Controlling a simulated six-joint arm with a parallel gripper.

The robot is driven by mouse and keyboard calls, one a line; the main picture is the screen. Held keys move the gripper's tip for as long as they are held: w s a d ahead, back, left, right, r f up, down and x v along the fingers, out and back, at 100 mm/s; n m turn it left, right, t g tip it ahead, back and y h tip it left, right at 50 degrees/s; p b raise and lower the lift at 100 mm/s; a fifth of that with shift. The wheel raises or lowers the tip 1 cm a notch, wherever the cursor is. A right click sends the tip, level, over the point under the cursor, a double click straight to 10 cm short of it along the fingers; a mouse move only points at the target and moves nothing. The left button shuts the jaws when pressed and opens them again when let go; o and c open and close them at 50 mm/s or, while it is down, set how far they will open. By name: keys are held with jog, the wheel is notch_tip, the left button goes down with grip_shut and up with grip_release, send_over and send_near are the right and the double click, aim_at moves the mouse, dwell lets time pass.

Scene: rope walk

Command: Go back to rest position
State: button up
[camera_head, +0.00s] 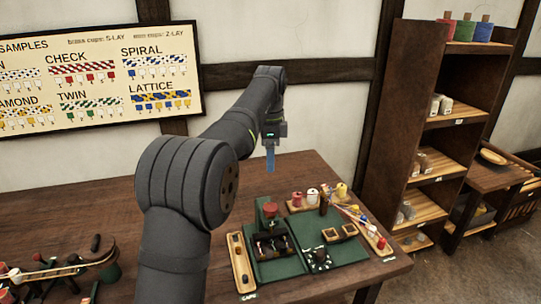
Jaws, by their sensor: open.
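My gripper (270,160) is at the end of the dark arm, in the middle of the view. Its blue fingers point down and hang above the back of the wooden table (110,232). It is apart from everything on the table. The fingers are small here, and nothing shows between them.
A green mat (342,252) on the right of the table carries a black rack (272,246) and small parts. Behind it stand several coloured spools (312,196). A wooden tray (240,262) lies at its left. A shelf unit (395,110) stands at the right.

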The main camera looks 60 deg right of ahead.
aim_at(270, 207)
jog(key=shift+f, duration=0.1)
dwell(0.3)
notch_tip(270, 207, down, 17)
jog(key=shift+f, duration=0.15)
dwell(0.5)
jog(key=shift+f, duration=0.2)
jog(key=shift+r+n, duration=0.2)
jog(key=shift+n, duration=0.7)
jog(key=n, duration=1.1)
jog(key=shift+n, duration=2.4)
dwell(1.6)
